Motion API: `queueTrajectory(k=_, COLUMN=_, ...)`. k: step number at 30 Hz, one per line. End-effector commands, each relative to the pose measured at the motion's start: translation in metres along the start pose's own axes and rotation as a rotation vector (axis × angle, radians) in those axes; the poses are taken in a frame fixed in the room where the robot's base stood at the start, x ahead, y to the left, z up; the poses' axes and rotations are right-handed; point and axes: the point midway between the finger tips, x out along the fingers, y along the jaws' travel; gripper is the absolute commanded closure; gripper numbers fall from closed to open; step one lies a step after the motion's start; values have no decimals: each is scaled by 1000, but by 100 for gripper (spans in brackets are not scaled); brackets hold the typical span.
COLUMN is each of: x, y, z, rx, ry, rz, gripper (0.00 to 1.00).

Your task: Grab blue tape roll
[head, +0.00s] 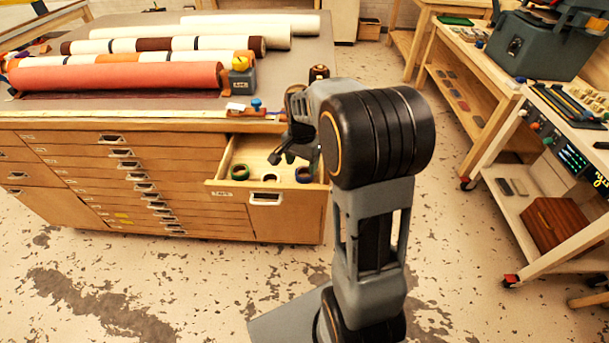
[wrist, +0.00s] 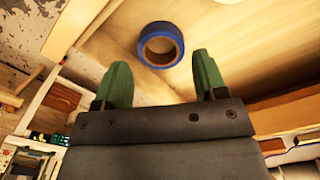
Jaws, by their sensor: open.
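The blue tape roll (wrist: 160,28) lies on the pale wooden floor of an open drawer (head: 212,183). In the wrist view it is a blue ring with a brown core, near the top middle. My gripper (wrist: 160,66) has its two green fingers spread apart with nothing between them. The roll appears just beyond the fingertips, between their lines. In the head view my gripper (head: 284,157) hangs over the drawer.
The drawer's walls stand around the rolls. The cabinet top (head: 140,103) above carries long rolls, the front one orange-red (head: 120,77).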

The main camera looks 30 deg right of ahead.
Motion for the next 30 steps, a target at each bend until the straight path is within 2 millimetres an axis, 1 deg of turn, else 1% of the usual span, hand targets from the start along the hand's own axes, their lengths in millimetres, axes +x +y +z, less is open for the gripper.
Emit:
queueTrajectory(k=9, x=40, y=1, z=-4, rx=1, ry=-3, rz=2, gripper=35)
queueTrajectory(k=12, x=48, y=1, z=-4, rx=0, ry=-2, rz=2, gripper=35)
queueTrajectory(k=15, x=51, y=1, z=-4, rx=0, ry=-1, rz=1, gripper=35)
queueTrajectory(k=21, x=51, y=1, z=-4, rx=0, ry=-1, rz=1, gripper=35)
queueTrajectory(k=23, x=51, y=1, z=-4, rx=0, ry=-1, rz=1, gripper=39)
queueTrajectory(k=30, x=51, y=1, z=-4, rx=0, ry=-1, rz=1, gripper=62)
